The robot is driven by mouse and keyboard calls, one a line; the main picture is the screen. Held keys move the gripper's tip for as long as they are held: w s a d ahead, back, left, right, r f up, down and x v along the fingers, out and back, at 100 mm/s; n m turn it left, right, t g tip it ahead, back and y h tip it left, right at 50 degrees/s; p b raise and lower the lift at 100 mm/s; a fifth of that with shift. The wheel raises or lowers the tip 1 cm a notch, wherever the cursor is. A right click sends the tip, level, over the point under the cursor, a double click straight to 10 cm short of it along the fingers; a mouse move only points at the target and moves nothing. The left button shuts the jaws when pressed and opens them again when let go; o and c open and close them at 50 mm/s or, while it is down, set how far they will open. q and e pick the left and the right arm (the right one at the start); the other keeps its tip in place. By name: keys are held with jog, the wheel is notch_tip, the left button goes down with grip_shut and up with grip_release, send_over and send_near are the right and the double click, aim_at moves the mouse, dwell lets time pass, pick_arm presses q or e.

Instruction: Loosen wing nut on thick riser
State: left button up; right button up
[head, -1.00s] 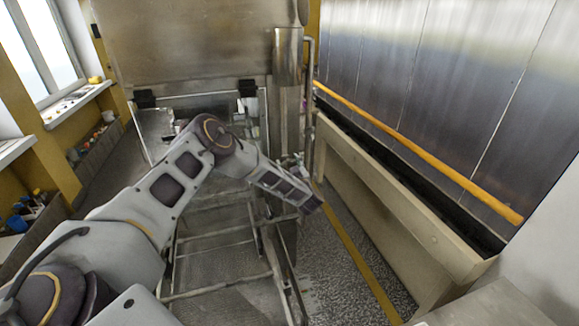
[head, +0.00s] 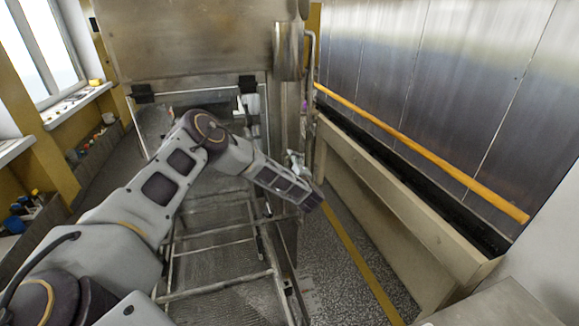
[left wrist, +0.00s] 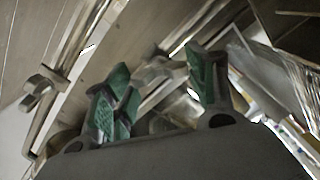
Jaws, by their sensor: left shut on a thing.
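My left gripper (left wrist: 162,80) shows in the left wrist view as two green-padded fingers. A dull grey metal piece (left wrist: 158,70) sits between them; it looks like the wing nut, but its shape is blurred. The gripper is shut on this piece. In the head view my left arm reaches to the metal frame, and its wrist hides most of the gripper and the nut. Upright pipes (head: 311,95) stand just behind the wrist; I cannot tell which is the thick riser. My right gripper is not in view.
A steel machine housing (head: 185,45) stands above an open tubular frame (head: 215,292). A beige trough or ledge (head: 400,205) and an orange rail (head: 420,155) run along the right. In the left wrist view a rod with a clamp (left wrist: 42,88) lies at the left.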

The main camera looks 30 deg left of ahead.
pick_arm(q)
jog(key=n+b, duration=0.2)
jog(key=n, duration=0.1)
jog(key=shift+f, duration=0.2)
jog(key=shift+n+b, duration=1.35)
jog(key=shift+n, duration=0.15)
jog(key=shift+r, duration=0.1)
jog(key=o, duration=1)
jog(key=shift+s+d, duration=0.1)
jog(key=shift+s, duration=0.05)
jog(key=v, duration=1.1)
jog(key=shift+s+d, duration=0.25)
